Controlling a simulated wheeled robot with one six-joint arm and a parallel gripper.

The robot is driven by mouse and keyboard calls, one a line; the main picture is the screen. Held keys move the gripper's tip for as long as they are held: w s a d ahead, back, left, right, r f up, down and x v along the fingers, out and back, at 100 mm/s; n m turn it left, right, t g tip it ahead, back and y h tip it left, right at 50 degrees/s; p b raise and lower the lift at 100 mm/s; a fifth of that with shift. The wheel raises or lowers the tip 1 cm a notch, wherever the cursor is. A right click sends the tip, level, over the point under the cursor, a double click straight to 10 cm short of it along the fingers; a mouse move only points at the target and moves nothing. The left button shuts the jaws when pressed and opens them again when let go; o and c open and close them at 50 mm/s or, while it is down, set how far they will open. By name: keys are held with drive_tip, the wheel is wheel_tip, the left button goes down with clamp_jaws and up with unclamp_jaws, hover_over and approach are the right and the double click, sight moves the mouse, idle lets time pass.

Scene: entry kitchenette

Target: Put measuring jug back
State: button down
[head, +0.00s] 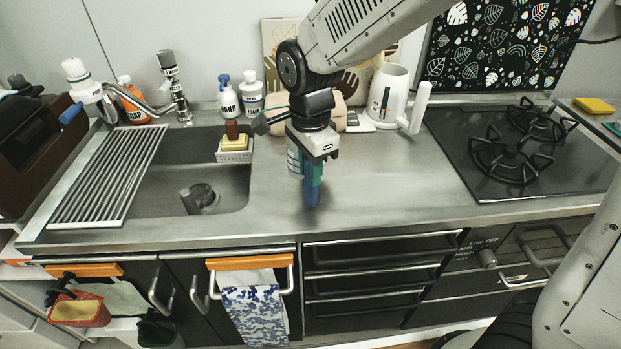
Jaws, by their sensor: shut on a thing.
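My gripper (311,180) points down above the middle of the steel counter, right of the sink. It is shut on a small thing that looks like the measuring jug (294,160). A pale side with teal marks shows left of the fingers, and the rest is hidden behind the gripper. Blue and green parts show at the fingertips. I cannot tell whether the held thing touches the counter (375,185).
The sink (225,190) with a drying rack (108,178) is at left. The hob (505,150) is at right. The counter between gripper and hob is clear.

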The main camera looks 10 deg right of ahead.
drive_tip(key=shift+s+f, duration=0.15)
drive_tip(key=shift+f, duration=1.4)
drive_tip(key=c, duration=1.1)
unclamp_jaws()
drive_tip(key=shift+c, duration=0.2)
drive_tip(key=shift+f, duration=0.1)
wheel_tip(320, 180, up, 8)
drive_tip(key=shift+f, duration=0.1)
drive_tip(key=shift+d, duration=0.15)
drive_tip(key=s+d+r+n, duration=0.3)
drive_tip(key=d, duration=0.3)
drive_tip(key=s+d+r+n, duration=0.2)
drive_tip(key=s+d+r, duration=0.1)
drive_tip(key=s+d, duration=0.15)
drive_tip(key=s+d+n+t, duration=0.1)
drive_tip(key=s+d+n, duration=0.7)
drive_tip(key=s+d, duration=0.2)
drive_tip(key=shift+s+r, duration=0.25)
drive_tip(key=shift+s, duration=0.75)
